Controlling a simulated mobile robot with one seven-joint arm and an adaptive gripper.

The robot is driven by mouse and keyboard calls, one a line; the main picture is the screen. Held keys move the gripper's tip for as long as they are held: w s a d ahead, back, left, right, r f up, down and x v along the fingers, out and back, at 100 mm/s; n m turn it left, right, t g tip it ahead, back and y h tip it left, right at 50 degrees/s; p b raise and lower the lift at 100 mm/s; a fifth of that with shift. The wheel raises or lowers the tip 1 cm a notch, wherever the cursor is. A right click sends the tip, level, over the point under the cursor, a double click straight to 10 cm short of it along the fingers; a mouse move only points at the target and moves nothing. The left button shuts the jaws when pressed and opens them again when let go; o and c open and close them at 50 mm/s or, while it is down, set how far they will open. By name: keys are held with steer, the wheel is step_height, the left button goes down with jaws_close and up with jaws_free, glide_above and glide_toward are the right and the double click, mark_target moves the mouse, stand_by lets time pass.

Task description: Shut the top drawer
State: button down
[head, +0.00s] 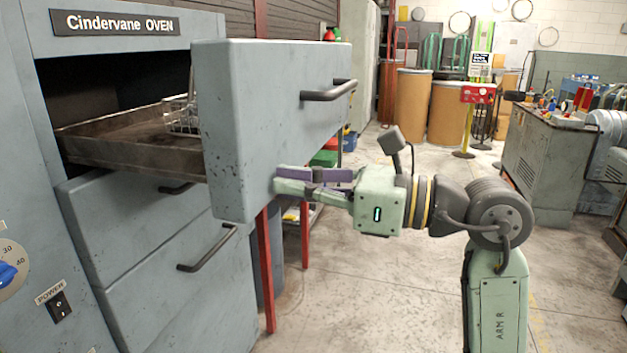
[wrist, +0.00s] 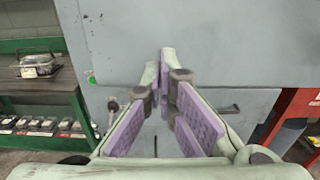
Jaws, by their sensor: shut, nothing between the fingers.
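The top drawer (head: 265,110) of the grey oven cabinet is pulled far out, its open tray showing behind the thick front. A dark bar handle (head: 328,92) sits on the upper part of that front. My gripper (head: 277,180) is shut and empty, with its fingertips at the lower part of the drawer front, below the handle. In the wrist view the gripper (wrist: 162,55) has its fingertips together against or very near the grey drawer front (wrist: 210,55). I cannot tell if they touch it.
A wire basket (head: 182,115) sits in the drawer. Two lower drawers (head: 150,210) with bar handles are shut. Red posts (head: 265,270) stand below the open drawer. A bench with machines (head: 560,140) stands at the right. The floor (head: 400,290) around my arm is clear.

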stand_by(0.3)
steer(key=b+x, duration=0.4)
steer(key=x, duration=2.7)
steer(key=shift+a+f+b, duration=0.15)
steer(key=shift+a+b, duration=0.05)
steer(key=shift+b, duration=0.1)
steer(key=shift+w+a, duration=0.2)
steer(key=shift+a, duration=0.35)
